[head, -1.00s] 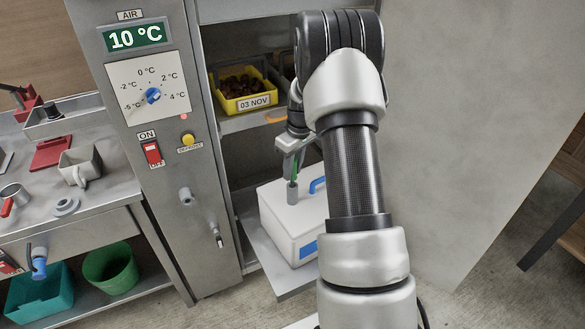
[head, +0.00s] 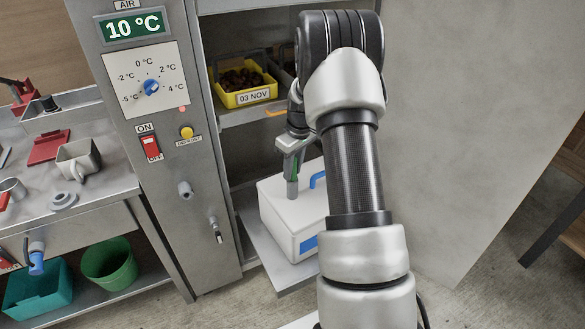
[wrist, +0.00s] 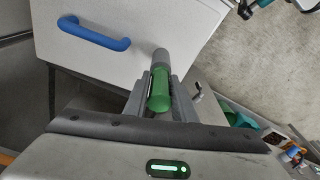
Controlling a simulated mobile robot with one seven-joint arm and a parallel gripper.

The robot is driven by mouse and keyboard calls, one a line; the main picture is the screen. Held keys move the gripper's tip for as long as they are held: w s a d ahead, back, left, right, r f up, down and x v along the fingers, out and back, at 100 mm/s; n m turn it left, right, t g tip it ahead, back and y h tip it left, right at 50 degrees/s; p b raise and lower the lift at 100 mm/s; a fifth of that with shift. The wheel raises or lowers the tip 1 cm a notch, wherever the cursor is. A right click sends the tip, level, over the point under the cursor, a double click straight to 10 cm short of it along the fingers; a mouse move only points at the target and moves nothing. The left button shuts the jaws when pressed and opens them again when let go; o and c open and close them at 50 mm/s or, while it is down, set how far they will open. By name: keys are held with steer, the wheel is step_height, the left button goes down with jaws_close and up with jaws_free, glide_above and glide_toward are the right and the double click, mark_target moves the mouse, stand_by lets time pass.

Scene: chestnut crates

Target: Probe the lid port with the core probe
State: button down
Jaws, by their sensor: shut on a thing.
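My gripper (head: 292,158) is shut on the core probe, holding it upright over the left part of the white box's lid. The core probe (wrist: 158,92) has a green handle; in the head view its green part (head: 295,168) shows just below the fingers. A grey cylindrical lid port (head: 292,188) stands up from the lid, and the probe is in line with it. It also shows in the wrist view (wrist: 161,57). The probe's tip is hidden. The white box (head: 275,227) has a blue handle (head: 317,179) on its lid, and sits on a low grey shelf.
A yellow crate of chestnuts (head: 250,97) labelled 03 NOV stands on the shelf above. The cabinet's control panel (head: 150,87) reads 10 °C. A steel bench (head: 100,195) with a mug (head: 78,160) is at left. My arm hides the box's right side.

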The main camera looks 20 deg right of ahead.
steer(key=shift+f, duration=0.4)
steer(key=c, duration=1.4)
jaws_free()
step_height(320, 180, up, 17)
steer(key=s+d+p, duration=0.1)
steer(key=s, duration=0.1)
steer(key=shift+s+r, duration=0.2)
